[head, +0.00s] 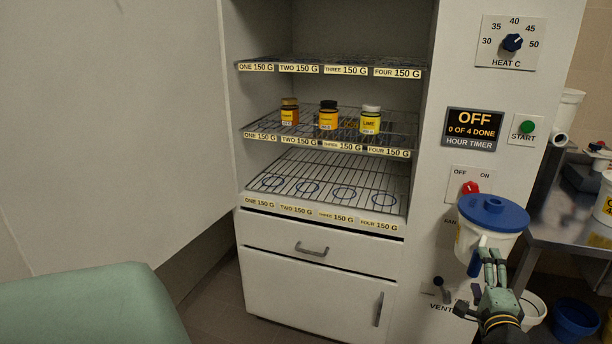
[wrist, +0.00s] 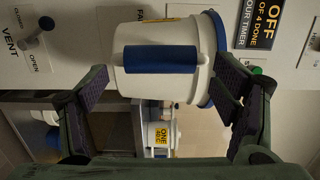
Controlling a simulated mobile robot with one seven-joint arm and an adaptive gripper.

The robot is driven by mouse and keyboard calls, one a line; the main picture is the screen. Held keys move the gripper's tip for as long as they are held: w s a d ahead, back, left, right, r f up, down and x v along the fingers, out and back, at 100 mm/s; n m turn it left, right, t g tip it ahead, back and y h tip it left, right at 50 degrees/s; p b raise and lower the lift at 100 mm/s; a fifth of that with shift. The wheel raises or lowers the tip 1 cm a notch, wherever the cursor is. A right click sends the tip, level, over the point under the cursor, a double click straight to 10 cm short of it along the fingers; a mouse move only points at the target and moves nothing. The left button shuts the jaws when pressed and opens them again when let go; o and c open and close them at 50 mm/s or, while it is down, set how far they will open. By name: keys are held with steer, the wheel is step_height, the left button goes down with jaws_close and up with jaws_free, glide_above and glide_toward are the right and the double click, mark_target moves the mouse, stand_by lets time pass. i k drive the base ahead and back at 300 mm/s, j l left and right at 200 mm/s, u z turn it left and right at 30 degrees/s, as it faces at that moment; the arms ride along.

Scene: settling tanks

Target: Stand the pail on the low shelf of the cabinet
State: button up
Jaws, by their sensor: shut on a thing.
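The pail (head: 482,243) is white with a blue lid and hangs upright in front of the cabinet's control panel, at the right of the head view. In the wrist view the pail (wrist: 160,83) lies sideways in the picture, its blue grip facing me. My gripper (head: 489,262) is shut on the pail, its fingers on either side in the wrist view (wrist: 165,95); the exact contact is unclear. The cabinet (head: 414,235) is open. Its low wire shelf (head: 330,176) is empty, with several blue rings and labels ONE to FOUR along the front edge.
Three small jars (head: 328,115) stand on the middle shelf (head: 396,129). The top shelf (head: 330,63) looks empty. A large pale panel (head: 115,120) stands left of the opening. A drawer (head: 290,246) lies below. A bench (head: 570,225) with containers and a blue bucket (head: 575,318) are at right.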

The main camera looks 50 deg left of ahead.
mark_target(326, 189)
steer(key=j+u, duration=0.3)
steer(key=k+j+u, duration=0.1)
steer(key=u, duration=0.2)
steer(key=i+j, duration=0.8)
steer(key=j, duration=0.15)
